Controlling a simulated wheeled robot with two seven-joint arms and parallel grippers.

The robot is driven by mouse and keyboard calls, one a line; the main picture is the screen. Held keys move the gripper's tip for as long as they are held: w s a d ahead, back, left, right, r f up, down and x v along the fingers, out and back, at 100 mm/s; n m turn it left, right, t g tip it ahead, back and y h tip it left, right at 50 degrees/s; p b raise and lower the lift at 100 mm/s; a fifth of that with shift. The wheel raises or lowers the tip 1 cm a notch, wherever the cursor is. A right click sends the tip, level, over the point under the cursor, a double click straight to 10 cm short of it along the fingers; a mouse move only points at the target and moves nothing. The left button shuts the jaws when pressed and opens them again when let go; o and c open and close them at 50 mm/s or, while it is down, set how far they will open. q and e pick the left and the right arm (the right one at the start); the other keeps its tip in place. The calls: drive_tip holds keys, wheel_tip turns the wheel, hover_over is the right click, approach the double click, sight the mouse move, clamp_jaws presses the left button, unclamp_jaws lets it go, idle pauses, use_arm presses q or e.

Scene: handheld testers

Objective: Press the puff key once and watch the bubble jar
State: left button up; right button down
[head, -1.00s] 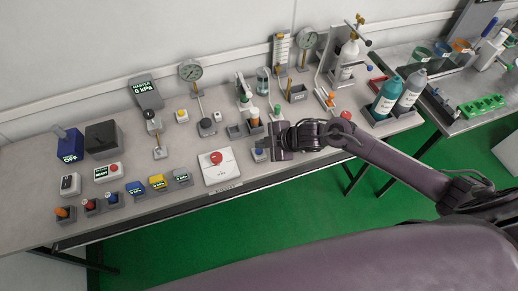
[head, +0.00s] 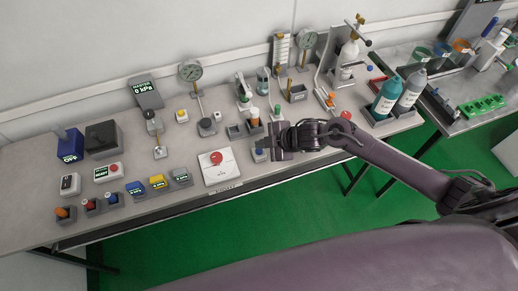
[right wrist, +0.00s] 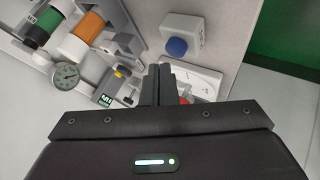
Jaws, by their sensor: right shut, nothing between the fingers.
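A small grey block with a round blue button (head: 258,154) sits near the table's front edge; it may be the puff key, but I read no label on it. It also shows in the right wrist view as a pale box with a blue dome (right wrist: 177,46). My right gripper (head: 276,142) is just right of it in the head view, shut and empty. In the right wrist view its closed fingertips (right wrist: 162,70) are apart from the blue dome. A small clear jar (head: 263,80) stands at the back, perhaps the bubble jar; its contents are too small to tell. My left gripper is out of view.
A white plate with a red button (head: 217,158) lies left of my gripper. Dial gauges (head: 190,72) and teal and grey bottles (head: 386,95) stand farther off. Small displays line the left front.

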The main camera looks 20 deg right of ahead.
sight(262, 152)
drive_tip(key=shift+f, duration=0.4)
drive_tip(key=shift+f+b, duration=0.5)
drive_tip(key=shift+b, duration=0.1)
idle(0.6)
idle(0.3)
drive_tip(key=shift+r+p, duration=0.9)
wheel_tip(262, 152, up, 5)
drive_tip(key=p, duration=0.4)
drive_tip(key=shift+p, duration=0.3)
drive_tip(key=shift+a, duration=0.1)
